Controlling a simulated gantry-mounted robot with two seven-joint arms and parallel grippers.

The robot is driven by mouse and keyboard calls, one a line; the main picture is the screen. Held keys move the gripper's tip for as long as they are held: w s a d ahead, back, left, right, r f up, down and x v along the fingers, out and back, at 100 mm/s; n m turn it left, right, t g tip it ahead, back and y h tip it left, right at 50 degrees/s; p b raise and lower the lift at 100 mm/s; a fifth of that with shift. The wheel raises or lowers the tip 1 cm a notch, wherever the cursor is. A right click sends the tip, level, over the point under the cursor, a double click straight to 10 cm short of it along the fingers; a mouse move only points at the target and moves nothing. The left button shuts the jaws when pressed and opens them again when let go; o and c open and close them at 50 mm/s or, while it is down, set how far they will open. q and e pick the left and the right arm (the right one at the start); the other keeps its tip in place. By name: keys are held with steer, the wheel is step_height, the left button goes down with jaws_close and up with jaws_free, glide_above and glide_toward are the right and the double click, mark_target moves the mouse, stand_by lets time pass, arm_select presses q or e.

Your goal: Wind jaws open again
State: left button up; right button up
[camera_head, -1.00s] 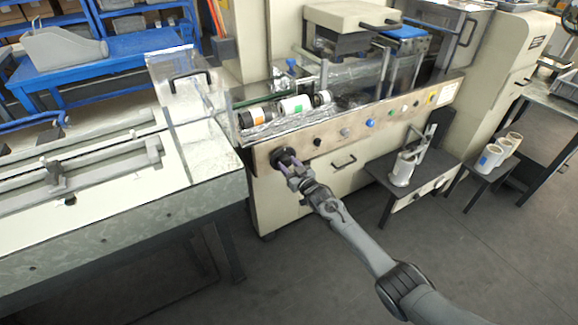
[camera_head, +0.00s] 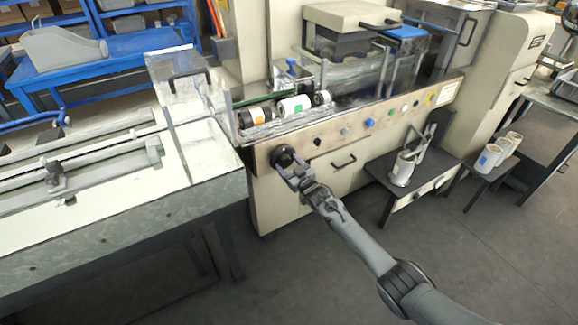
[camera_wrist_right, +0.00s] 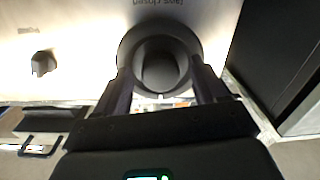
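The beige flow wrapper (camera_head: 262,195) has a steel front panel (camera_head: 335,135) with a row of knobs and buttons. A round black knob (camera_head: 283,157) sits at the panel's left end. My right gripper (camera_head: 287,165) is at this knob. In the right wrist view, the black knob (camera_wrist_right: 160,65) lies between the two dark fingers, which meet its rim on both sides. Part of an upside-down label ending in "closed" (camera_wrist_right: 160,3) shows at the top edge of that view. The sealing jaws cannot be made out clearly. My left gripper is not in view.
Rolls with orange and green labels (camera_head: 295,106) lie above the panel. A long conveyor table (camera_head: 110,225) stands at the left. A small black stand (camera_head: 400,207) with a white container is right of my arm. Grey floor is free at the lower right.

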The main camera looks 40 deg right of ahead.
steer(key=shift+s, duration=0.1)
steer(key=shift+s+a+r+p, duration=0.1)
steer(key=shift+s+p, duration=0.45)
steer(key=shift+p, duration=0.05)
steer(key=s+a+p, duration=0.1)
steer(key=s+p, duration=0.3)
steer(key=s, duration=0.5)
steer(key=shift+s, duration=0.25)
